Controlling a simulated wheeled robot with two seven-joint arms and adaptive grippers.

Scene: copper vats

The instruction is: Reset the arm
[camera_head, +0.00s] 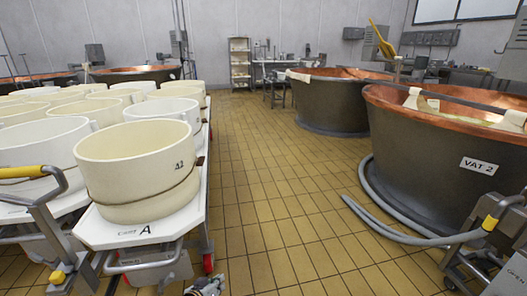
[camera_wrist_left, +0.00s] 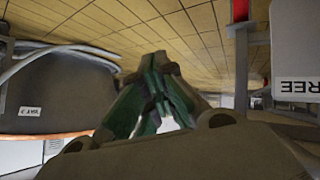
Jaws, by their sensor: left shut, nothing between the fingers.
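My left gripper (camera_head: 206,288) shows only in part at the bottom edge of the head view, low over the tiled floor, between the white trolley and the open aisle. In the left wrist view its green-padded fingers (camera_wrist_left: 157,78) come together at the tips, with nothing between them. The rest of my left arm is below the head view's frame. My right gripper is in neither view.
A white trolley (camera_head: 100,233) with cream moulds (camera_head: 138,175) stands close at the left. Copper-lined vats (camera_head: 430,150) stand at the right, with a grey hose (camera_head: 395,235) on the floor. The tiled aisle (camera_head: 270,200) between is clear.

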